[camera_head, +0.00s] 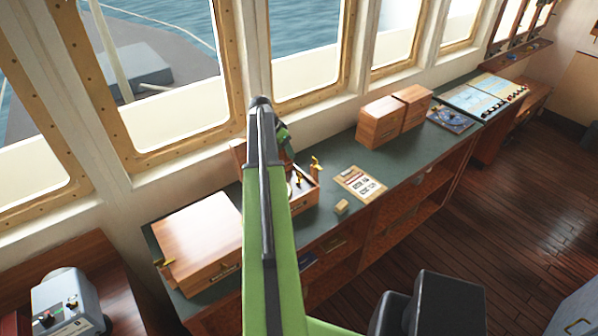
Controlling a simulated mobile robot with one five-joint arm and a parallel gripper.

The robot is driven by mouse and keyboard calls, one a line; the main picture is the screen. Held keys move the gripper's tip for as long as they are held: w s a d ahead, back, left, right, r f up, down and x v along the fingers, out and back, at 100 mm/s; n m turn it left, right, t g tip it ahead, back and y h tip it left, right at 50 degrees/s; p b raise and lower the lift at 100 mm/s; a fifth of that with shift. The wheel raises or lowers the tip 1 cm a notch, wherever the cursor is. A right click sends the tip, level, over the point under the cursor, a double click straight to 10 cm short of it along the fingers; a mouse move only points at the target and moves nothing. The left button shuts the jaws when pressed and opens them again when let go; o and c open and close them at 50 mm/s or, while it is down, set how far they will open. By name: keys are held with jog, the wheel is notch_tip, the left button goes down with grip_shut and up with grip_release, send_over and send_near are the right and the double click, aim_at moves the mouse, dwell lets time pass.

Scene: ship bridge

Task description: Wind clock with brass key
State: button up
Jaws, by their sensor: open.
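An open wooden box (306,198) stands on the green counter, with its raised lid at the left. The clock face inside it cannot be made out, as my green arm covers most of the box. A small brass piece (317,164), perhaps the key, stands upright at the box's right back edge. Another small brass piece (165,267) is at the left end of the counter, beside a closed wooden box. My gripper (287,155) hangs at the end of the arm over the back of the open box, partly hidden by the arm. It is open, and nothing shows in it.
The closed wooden box (197,240) fills the counter's left end. A clipboard (360,184) and a small wooden block (342,207) lie right of the open box. Two wooden boxes (381,122) stand farther right, before charts (476,100).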

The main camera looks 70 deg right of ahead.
jog(key=b, duration=1.6)
send_near(299, 178)
jog(key=x, duration=0.3)
jog(key=d+x, duration=0.1)
jog(key=x, duration=0.2)
jog(key=shift+r, duration=0.25)
jog(key=shift+s+d+f, duration=0.2)
jog(key=shift+f, duration=0.1)
jog(key=shift+r, duration=0.1)
grip_shut()
jog(key=shift+d, duration=0.15)
